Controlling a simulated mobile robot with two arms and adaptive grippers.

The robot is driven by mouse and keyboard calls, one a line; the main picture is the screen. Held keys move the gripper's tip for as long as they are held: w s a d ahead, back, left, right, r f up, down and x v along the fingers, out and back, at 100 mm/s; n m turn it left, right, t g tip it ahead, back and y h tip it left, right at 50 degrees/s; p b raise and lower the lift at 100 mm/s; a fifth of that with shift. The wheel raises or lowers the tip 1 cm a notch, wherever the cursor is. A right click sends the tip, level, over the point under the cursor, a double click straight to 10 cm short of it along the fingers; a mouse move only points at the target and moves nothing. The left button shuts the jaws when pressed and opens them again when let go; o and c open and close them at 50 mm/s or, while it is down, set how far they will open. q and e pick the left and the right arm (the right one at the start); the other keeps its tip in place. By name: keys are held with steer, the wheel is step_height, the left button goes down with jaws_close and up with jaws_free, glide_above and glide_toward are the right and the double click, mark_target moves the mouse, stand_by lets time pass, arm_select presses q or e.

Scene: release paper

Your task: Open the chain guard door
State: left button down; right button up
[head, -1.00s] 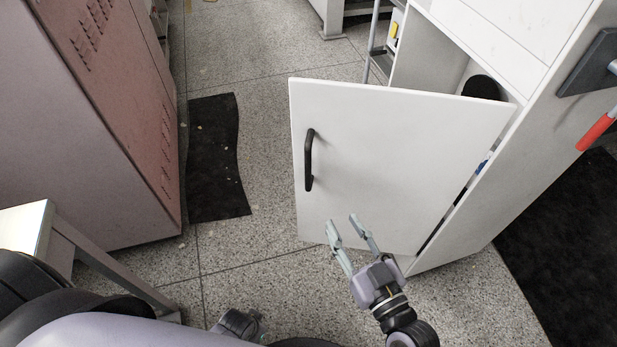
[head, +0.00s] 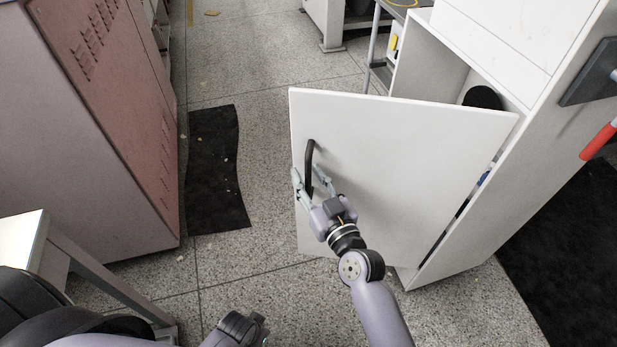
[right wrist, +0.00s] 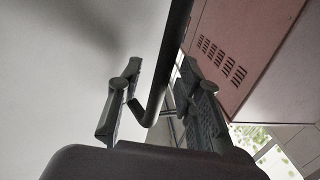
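The white door (head: 400,165) stands swung out from the white cabinet (head: 500,215), with its free edge at the left. Its black bar handle (head: 310,158) is near that edge; the handle also shows in the right wrist view (right wrist: 168,60). My right gripper (head: 307,180) is at the handle's lower part. In the right wrist view my right gripper (right wrist: 160,85) has its fingers apart, one on each side of the handle, with gaps showing. Part of what looks like my left gripper (head: 243,328) shows at the bottom of the head view; its fingers are unclear.
A reddish metal cabinet (head: 100,130) stands at the left, with a dark mat (head: 215,170) beside it. A table corner (head: 22,240) is at the lower left. The speckled floor (head: 265,140) left of the door is mostly clear.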

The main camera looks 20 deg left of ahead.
steer(key=shift+w+a, duration=0.2)
steer(key=shift+c, duration=0.5)
jaws_close()
stand_by(0.4)
